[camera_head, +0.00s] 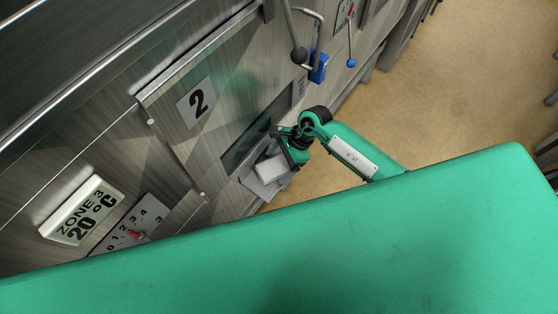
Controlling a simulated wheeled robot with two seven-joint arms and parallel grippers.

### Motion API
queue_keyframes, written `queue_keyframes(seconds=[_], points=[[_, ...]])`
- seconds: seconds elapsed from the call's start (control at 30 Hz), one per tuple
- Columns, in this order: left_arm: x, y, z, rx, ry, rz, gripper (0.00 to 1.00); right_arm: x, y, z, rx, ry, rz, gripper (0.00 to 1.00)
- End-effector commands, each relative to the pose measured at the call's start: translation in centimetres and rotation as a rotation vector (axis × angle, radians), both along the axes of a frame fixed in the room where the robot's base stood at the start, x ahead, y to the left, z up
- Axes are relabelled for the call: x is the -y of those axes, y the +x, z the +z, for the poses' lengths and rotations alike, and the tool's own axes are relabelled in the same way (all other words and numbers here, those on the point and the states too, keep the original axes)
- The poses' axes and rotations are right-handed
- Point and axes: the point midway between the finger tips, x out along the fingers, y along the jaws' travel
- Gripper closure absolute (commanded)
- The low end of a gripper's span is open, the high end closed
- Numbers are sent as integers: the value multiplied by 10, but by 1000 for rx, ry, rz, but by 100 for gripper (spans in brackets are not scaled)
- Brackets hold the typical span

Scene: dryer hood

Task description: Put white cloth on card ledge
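The white cloth (271,169) looks like a small folded pad. It is at the pale card ledge (256,187), which juts from the machine front below a dark slot. The cloth overlaps the ledge in the picture; I cannot tell whether it rests on it or is held just above. My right gripper (286,156) is at the cloth's upper right edge, touching or very close to it. Its fingers are small and partly hidden, so I cannot tell whether they are shut on the cloth. My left gripper is not in view.
The metal machine front carries a number 2 plate (195,102), a dark window (255,132), a zone 3 temperature sign (82,210) and a numbered dial plate (130,226) with a red pointer. Tan floor (450,95) lies right.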

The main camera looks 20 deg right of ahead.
Motion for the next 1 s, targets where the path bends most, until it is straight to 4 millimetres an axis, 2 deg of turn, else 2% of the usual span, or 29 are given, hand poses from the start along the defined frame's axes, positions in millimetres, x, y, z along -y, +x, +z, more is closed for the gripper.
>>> queue_keyframes(seconds=[0.23, 0.37, 0.8, 1.0], points=[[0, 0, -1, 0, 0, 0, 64, 1, 0, 2, 1, 0, 0, 14], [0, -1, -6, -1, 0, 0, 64, 9, 2, 11, 4, -1, -1, 14], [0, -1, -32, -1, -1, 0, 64, 54, 8, 82, 3, -2, -1, 14], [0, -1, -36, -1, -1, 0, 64, 63, 9, 99, 1, -1, -1, 14]])
